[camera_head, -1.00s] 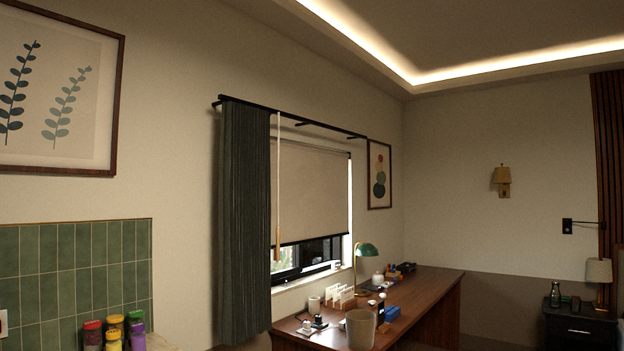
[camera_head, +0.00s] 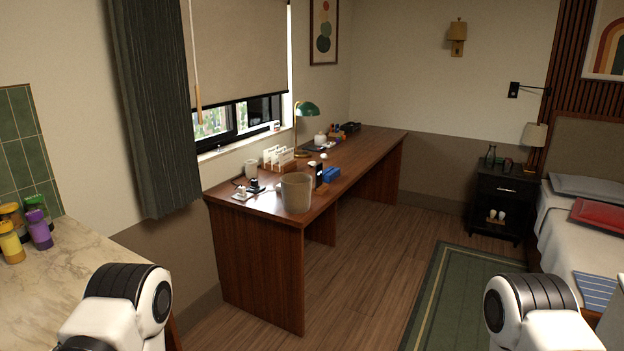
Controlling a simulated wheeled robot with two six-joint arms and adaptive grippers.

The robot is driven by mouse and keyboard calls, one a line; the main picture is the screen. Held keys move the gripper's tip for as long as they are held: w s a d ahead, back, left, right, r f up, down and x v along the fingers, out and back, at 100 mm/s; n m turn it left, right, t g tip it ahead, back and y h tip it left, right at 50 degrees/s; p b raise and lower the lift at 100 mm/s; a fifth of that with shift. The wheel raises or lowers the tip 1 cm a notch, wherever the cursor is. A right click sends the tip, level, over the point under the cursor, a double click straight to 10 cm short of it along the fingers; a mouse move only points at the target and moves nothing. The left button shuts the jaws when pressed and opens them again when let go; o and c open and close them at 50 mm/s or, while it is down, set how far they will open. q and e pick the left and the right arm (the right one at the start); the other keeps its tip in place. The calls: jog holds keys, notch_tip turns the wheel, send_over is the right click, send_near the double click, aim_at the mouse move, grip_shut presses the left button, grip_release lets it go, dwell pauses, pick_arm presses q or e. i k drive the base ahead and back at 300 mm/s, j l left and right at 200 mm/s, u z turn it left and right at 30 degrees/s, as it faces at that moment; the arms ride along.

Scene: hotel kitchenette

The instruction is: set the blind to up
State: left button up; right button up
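The beige roller blind (camera_head: 240,49) hangs in the window at the upper left. It is mostly lowered, with a strip of glass showing below its bottom edge. A thin pull cord or wand with a wooden end piece (camera_head: 198,103) hangs at the blind's left side, next to the dark curtain (camera_head: 157,105). Parts of my two arms show at the bottom left and bottom right. Neither of my grippers is in view.
A wooden desk (camera_head: 262,240) stands below the window, bearing a bin, a green lamp (camera_head: 306,109) and small items. A marble counter (camera_head: 70,278) with bottles is at the left. Free wood floor (camera_head: 352,255) and a green rug (camera_head: 450,300) lie right of the desk.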

aim_at(221, 104)
jog(key=i+l, duration=0.2)
jog(key=i, duration=0.5)
jog(key=i+l+z, duration=0.1)
jog(key=i, duration=0.6)
jog(key=i+l, duration=0.3)
jog(key=i, duration=0.4)
